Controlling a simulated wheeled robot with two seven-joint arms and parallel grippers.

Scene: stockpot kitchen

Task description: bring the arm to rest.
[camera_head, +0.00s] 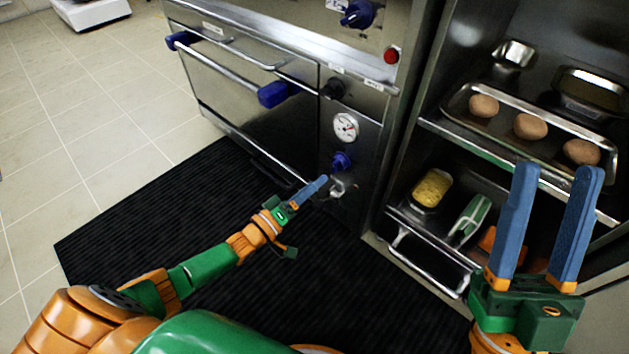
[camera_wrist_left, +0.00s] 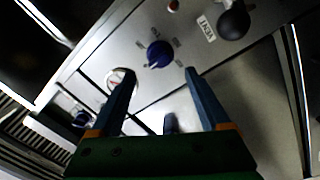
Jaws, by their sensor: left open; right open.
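My left gripper (camera_head: 318,184) reaches in from the left, its blue fingers pointing at the lower part of the steel oven's control panel. It is open in the left wrist view (camera_wrist_left: 160,72), with no object held between the fingers. In the head view its tips are close to a blue knob (camera_head: 341,161) and a small metal fitting (camera_head: 338,187); I cannot tell whether they touch. My right gripper (camera_head: 557,168) is open and empty at the right, in front of the shelves.
A tray (camera_head: 455,103) with brown round items is on the upper shelf. A yellow-filled pan (camera_head: 432,188) sits below. Black mat (camera_head: 130,220) and tiled floor are clear at left.

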